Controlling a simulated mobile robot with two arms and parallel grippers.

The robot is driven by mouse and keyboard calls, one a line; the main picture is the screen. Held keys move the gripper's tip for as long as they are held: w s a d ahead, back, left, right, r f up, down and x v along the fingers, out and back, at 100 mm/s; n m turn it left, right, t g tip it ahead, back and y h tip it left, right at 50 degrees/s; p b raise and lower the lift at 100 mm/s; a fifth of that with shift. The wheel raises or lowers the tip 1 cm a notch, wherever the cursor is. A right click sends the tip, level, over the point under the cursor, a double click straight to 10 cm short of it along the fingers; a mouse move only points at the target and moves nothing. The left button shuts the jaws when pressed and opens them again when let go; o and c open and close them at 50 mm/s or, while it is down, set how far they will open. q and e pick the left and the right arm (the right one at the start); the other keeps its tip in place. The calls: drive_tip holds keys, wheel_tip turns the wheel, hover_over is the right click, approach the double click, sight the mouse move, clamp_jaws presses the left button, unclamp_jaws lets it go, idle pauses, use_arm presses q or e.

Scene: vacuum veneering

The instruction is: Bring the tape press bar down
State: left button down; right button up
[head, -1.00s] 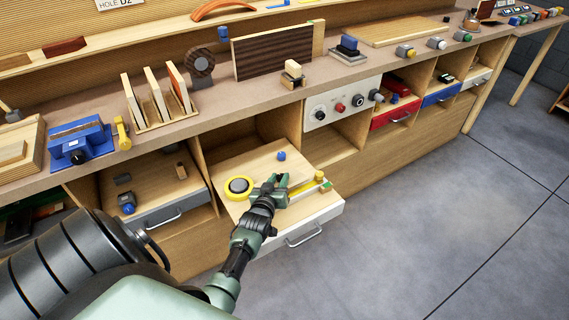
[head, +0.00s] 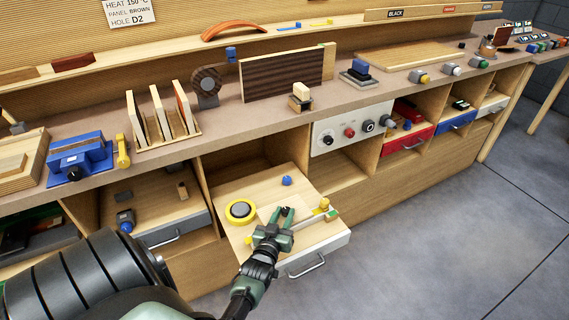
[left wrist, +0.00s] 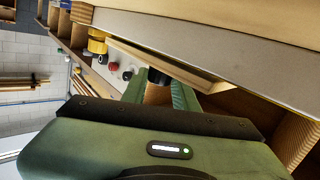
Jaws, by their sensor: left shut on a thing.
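The tape press bar (head: 314,211) is a thin pale bar at the right side of the pulled-out drawer (head: 232,190), with a yellow block (head: 324,204) near its far end. My left gripper (head: 286,212) is low over the drawer, at the near end of the bar, with its fingers shut on it. The fingers hide that end, so the exact grip and any gap under the bar are hard to see. In the left wrist view, a dark piece (left wrist: 158,76) shows between the fingers. My right gripper is not in view.
A yellow tape roll (head: 240,211) and a blue knob (head: 287,181) lie in the same drawer. The bench top (head: 225,118) above carries a rack of panels (head: 160,120) and a dark panel (head: 285,72). Grey floor (head: 430,230) is clear to the right.

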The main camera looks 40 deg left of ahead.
use_arm(q)
drive_tip(key=shift+s+d+f, duration=0.2)
drive_tip(key=shift+d+f, duration=0.2)
drive_tip(key=shift+f, duration=0.3)
drive_tip(key=c, duration=1.1)
unclamp_jaws()
drive_tip(key=shift+r, duration=0.1)
drive_tip(key=shift+w, duration=0.1)
drive_tip(key=shift+a+r, duration=0.1)
drive_tip(key=shift+a, duration=0.1)
drive_tip(key=shift+a+r, duration=0.1)
drive_tip(key=shift+r, duration=0.05)
drive_tip(key=v, duration=0.7)
drive_tip(key=shift+s+r, duration=0.15)
drive_tip(key=shift+s, duration=0.2)
drive_tip(key=shift+d, duration=0.25)
